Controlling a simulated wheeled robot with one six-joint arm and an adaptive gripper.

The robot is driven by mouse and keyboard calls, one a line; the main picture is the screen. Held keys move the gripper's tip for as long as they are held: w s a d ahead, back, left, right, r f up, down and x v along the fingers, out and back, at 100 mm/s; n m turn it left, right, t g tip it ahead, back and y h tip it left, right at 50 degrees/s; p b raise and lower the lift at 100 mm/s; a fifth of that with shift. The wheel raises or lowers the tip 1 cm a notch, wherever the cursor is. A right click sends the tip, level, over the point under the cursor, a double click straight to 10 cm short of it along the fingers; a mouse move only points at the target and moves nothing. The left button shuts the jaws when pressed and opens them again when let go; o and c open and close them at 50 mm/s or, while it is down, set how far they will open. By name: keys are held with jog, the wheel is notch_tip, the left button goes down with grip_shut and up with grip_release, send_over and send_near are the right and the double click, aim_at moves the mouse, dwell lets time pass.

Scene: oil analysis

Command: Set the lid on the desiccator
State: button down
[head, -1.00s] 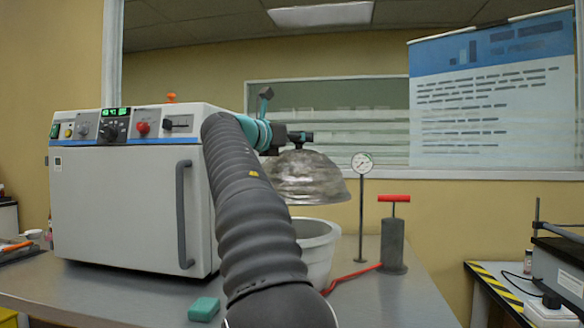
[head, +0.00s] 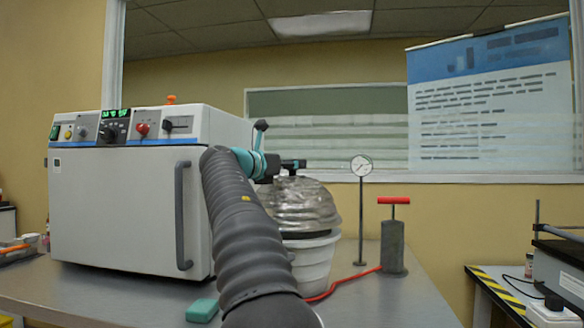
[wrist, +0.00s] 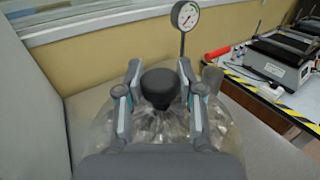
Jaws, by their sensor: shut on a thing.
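The desiccator lid (head: 298,208) is a clear, shiny dome with a black knob (wrist: 159,88) on top. My gripper (head: 292,165) is shut on this knob; in the wrist view its fingers (wrist: 160,84) stand on either side of it. The desiccator base (head: 312,265) is a pale round bowl on the bench, partly hidden behind my arm. The lid sits over the base, roughly level, with a dark rim line between them. I cannot tell whether the lid touches the base all round.
A large white oven (head: 125,210) stands left of the base. A pressure gauge on a stand (head: 361,168) and a grey hand pump with red handle (head: 393,245) stand to the right. A red hose (head: 340,282) and a green block (head: 202,310) lie on the bench (head: 400,295).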

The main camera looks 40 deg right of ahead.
jog(key=shift+f, duration=0.55)
jog(key=c, duration=0.7)
grip_release()
jog(key=shift+r, duration=0.3)
jog(key=a, duration=0.4)
jog(key=s+a, duration=0.1)
jog(key=a, duration=0.7)
jog(key=shift+s+r+b, duration=0.3)
jog(key=shift+s, duration=0.1)
